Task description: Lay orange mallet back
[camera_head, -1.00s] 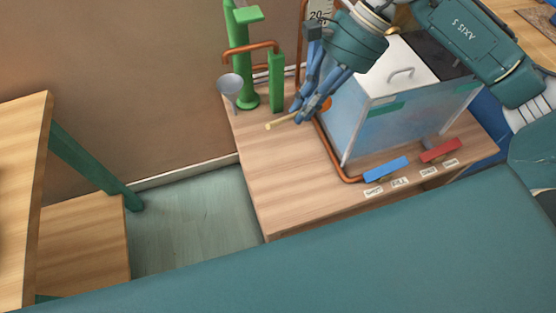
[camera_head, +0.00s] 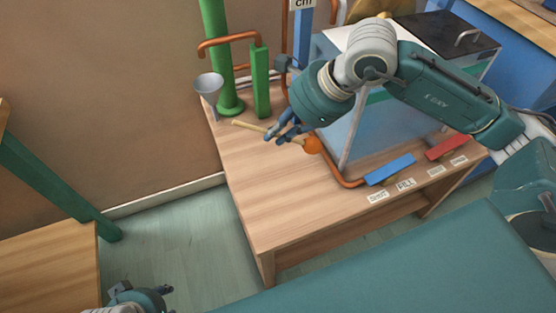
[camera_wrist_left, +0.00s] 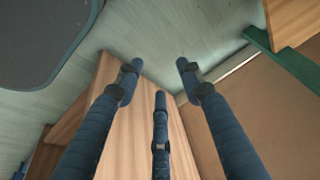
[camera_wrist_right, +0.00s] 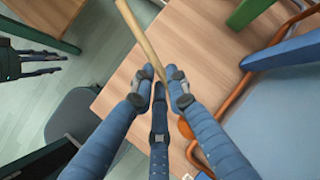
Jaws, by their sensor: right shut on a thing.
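The orange mallet has a pale wooden handle (camera_head: 249,126) and an orange ball head (camera_head: 312,145). My right gripper (camera_head: 283,134) is shut on the handle, with the head on its right side and the handle's end pointing left. In the right wrist view the handle (camera_wrist_right: 143,38) runs up from between the fingertips (camera_wrist_right: 163,78), and part of the orange head (camera_wrist_right: 185,128) shows beside a finger. The mallet is over the wooden table (camera_head: 255,190); whether it touches the top I cannot tell. My left gripper (camera_wrist_left: 160,75) has its fingers spread and empty, above the floor.
A clear tank (camera_head: 370,125) stands on the table's right, with a copper pipe (camera_head: 345,182) along its base. A blue block (camera_head: 390,168) and a red block (camera_head: 446,147) lie in front. A grey funnel (camera_head: 209,85) and green posts (camera_head: 262,82) stand at the back left. The table's front left is clear.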

